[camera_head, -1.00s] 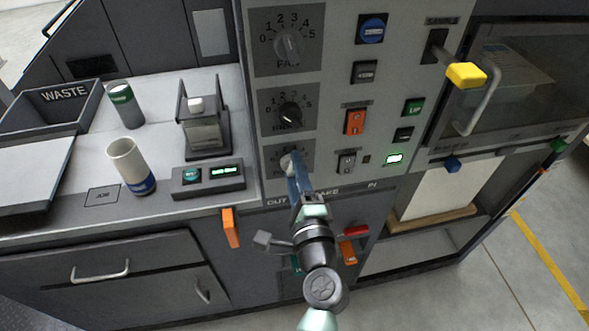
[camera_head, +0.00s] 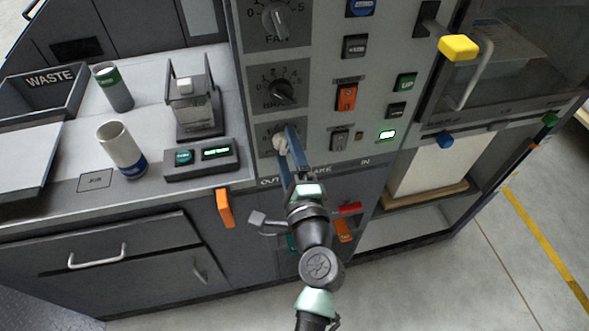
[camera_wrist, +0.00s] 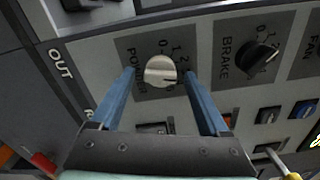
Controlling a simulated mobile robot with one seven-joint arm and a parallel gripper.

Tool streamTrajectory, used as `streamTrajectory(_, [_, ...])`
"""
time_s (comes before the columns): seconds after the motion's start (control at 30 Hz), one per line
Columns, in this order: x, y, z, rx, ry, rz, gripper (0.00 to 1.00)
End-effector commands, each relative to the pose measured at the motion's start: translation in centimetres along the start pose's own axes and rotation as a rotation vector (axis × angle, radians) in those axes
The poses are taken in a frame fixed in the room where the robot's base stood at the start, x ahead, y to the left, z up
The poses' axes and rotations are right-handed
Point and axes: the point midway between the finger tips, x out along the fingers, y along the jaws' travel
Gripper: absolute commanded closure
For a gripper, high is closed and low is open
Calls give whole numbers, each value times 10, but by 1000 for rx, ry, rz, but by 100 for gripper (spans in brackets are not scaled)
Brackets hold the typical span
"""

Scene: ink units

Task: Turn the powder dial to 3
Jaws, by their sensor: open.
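The powder dial is a pale round knob (camera_wrist: 161,71) on a dark scale plate labelled POWDER in the wrist view. Its scale numbers are partly hidden by my fingers, and I cannot tell its exact setting. In the head view the powder dial (camera_head: 281,145) is the lowest of three dials, partly covered by my gripper. My gripper (camera_wrist: 158,78) has two blue fingers, open, one on each side of the knob, with visible gaps. In the head view my gripper (camera_head: 287,140) reaches up to the dial from below.
The black brake dial (camera_head: 281,90) and fan dial (camera_head: 276,20) sit above. An orange rocker switch (camera_head: 347,97) and several buttons lie to the right. A yellow-ended lever (camera_head: 459,47) sticks out farther right. An orange tab (camera_head: 225,208) juts from the bench front.

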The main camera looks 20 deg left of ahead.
Motion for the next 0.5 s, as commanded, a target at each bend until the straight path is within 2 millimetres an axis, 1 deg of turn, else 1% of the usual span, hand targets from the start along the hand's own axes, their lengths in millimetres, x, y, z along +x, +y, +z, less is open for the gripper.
streamTrajectory(0.17, [-28,3,-2,2,5,1,21])
streamTrajectory(0.3, [-59,4,-2,2,5,1,21])
streamTrajectory(0.5, [-98,3,-1,2,4,1,21])
